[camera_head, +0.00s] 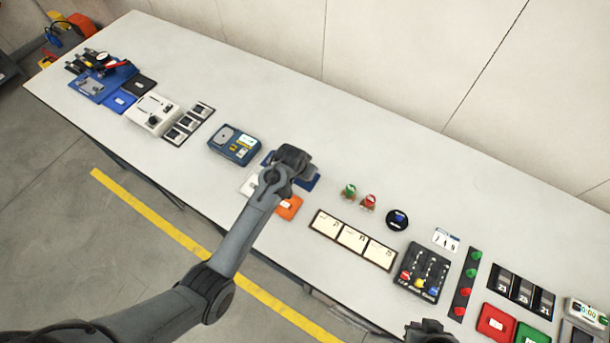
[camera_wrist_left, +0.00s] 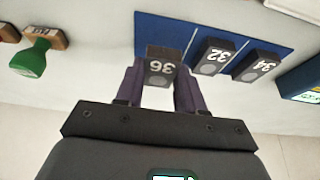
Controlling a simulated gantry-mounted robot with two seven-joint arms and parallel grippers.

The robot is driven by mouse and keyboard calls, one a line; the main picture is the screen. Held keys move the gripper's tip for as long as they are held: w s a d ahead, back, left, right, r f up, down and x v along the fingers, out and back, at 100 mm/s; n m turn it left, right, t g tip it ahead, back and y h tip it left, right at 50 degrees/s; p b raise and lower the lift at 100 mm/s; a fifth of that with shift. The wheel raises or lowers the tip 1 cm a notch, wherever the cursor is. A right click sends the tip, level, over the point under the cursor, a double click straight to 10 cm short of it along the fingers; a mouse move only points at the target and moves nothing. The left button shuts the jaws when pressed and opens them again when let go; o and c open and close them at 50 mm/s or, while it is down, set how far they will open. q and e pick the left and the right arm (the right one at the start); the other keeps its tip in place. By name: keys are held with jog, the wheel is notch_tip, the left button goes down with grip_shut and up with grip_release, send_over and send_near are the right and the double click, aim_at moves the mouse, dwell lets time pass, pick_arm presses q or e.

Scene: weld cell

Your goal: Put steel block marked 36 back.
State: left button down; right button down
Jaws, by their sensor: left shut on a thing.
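The steel block marked 36 (camera_wrist_left: 162,68) is a dark block between the fingers of my left gripper (camera_wrist_left: 158,90), which is shut on it. In the left wrist view it overlaps the left part of a blue board (camera_wrist_left: 160,30); I cannot tell whether it touches the board. Blocks marked 32 (camera_wrist_left: 214,57) and 34 (camera_wrist_left: 256,66) sit on the board to its right. In the head view my left gripper (camera_head: 290,165) hides most of the blue board (camera_head: 312,183) and the blocks. A dark part of my right gripper (camera_head: 430,331) shows at the bottom edge; its jaws are unclear.
A blue scale-like device (camera_head: 234,145) stands left of the board. An orange square (camera_head: 288,207) lies in front of it. Green (camera_head: 349,191) and red (camera_head: 368,203) stamps stand to the right. A card strip (camera_head: 352,240) lies nearer the front edge. The table behind is clear.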

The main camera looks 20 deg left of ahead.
pick_arm(q)
notch_tip(320, 180, down, 3)
jog(key=shift+r, duration=0.15)
jog(key=shift+f, duration=0.2)
jog(key=c, duration=0.7)
grip_release()
jog(key=shift+s+r, duration=0.2)
jog(key=shift+r, duration=0.4)
jog(key=d+p+v, duration=0.1)
jog(key=v, duration=0.9)
jog(key=s+a+r, duration=0.1)
jog(key=s+a, duration=0.1)
jog(key=s, duration=1.2)
jog(key=s+a+r+g, duration=0.1)
jog(key=s+r, duration=0.1)
jog(key=s, duration=1.3)
jog(key=shift+a+r+y, duration=0.15)
jog(key=shift+a+y, duration=0.15)
jog(key=shift+a, duration=0.1)
